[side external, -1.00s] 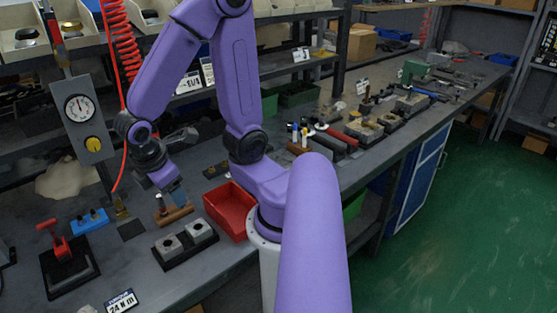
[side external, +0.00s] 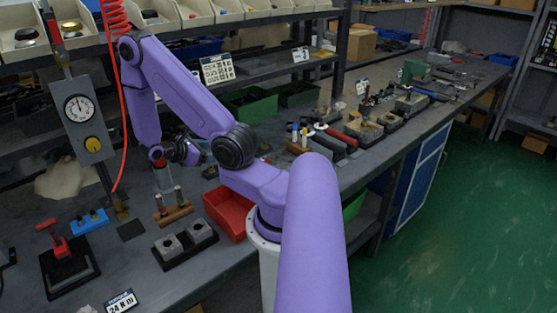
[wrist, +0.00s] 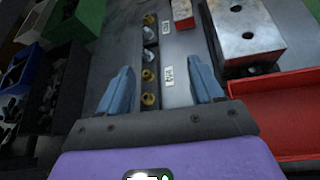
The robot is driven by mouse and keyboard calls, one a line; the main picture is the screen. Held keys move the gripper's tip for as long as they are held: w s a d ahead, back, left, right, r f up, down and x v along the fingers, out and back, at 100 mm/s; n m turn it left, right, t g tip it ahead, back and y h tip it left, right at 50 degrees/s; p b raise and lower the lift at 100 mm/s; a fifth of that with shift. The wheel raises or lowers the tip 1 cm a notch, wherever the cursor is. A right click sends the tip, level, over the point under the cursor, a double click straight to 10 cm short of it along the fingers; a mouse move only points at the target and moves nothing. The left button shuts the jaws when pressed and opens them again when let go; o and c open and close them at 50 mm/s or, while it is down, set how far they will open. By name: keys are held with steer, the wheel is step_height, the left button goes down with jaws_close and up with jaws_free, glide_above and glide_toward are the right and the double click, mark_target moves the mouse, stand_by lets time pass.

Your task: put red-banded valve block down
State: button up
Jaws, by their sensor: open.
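My gripper (wrist: 160,90) is open in the wrist view, its two blue fingers apart with nothing held between them. I cannot tell surely which is the red-banded valve block. In the side external view, two grey blocks (side external: 170,246) (side external: 199,231) sit in a black tray (side external: 186,251). My fingers are hard to make out there.
A red bin (side external: 229,213) stands right of the black tray; it also shows in the wrist view (wrist: 285,120). A brown rack (side external: 174,215) stands behind the tray. A strip with brass fittings (wrist: 150,75) lies between my fingers in view. A gauge panel (side external: 85,120) stands left.

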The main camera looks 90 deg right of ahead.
steer(key=g, duration=0.2)
glide_toward(277, 155)
steer(key=shift+n+y, duration=0.4)
steer(key=x, duration=0.4)
steer(key=shift+f, duration=0.25)
steer(key=shift+r+x, duration=0.15)
steer(key=shift+x, duration=1.25)
steer(key=shift+r+x, duration=0.15)
steer(key=shift+x, duration=1.3)
steer(key=shift+d+r, duration=0.1)
steer(key=c, duration=1.1)
steer(key=shift+c, duration=0.2)
steer(key=shift+r, duration=0.1)
steer(key=shift+r, duration=4.9)
